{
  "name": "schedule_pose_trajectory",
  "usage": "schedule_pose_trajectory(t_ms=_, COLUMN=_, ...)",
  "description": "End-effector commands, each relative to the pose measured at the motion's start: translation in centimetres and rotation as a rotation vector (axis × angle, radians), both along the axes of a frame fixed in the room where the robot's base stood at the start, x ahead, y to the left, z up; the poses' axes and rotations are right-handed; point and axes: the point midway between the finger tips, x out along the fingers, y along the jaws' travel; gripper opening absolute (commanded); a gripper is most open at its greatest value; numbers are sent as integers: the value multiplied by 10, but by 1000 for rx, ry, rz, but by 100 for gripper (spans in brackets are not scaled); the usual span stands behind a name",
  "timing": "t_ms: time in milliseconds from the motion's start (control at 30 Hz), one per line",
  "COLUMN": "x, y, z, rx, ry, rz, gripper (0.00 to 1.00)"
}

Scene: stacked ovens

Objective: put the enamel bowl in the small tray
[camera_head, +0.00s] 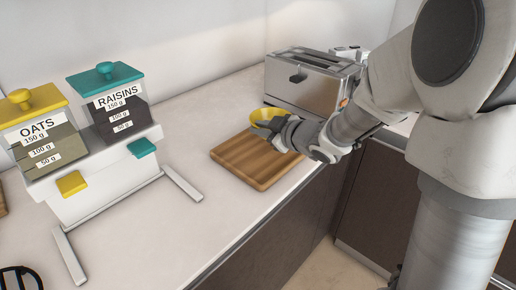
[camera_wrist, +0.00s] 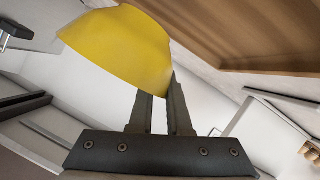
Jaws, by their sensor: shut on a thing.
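The yellow enamel bowl (camera_head: 262,115) is held in my gripper (camera_head: 273,127) above the far part of a flat wooden board (camera_head: 250,165). The board is the only tray-like thing that I can make out. In the wrist view, the bowl (camera_wrist: 120,45) is tilted, with its wall between the fingertips of my gripper (camera_wrist: 165,92). The wooden surface (camera_wrist: 260,30) fills the top right there. My gripper hides part of the bowl in the head view. I cannot tell how large the gap to the board is.
A metal toaster (camera_head: 310,82) stands just behind the board, close to my gripper. On the left, a white dispenser stand (camera_head: 100,185) holds the oats box (camera_head: 40,140) and the raisins box (camera_head: 110,105). The counter (camera_head: 190,130) between stand and board is clear.

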Motion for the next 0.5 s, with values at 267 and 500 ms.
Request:
schedule_pose_trajectory(t_ms=267, x=-1, y=8, z=-22, rx=1, ry=2, rz=-1, gripper=0)
schedule_pose_trajectory(t_ms=500, x=-1, y=7, z=-45, rx=0, ry=-1, rz=-2, gripper=0)
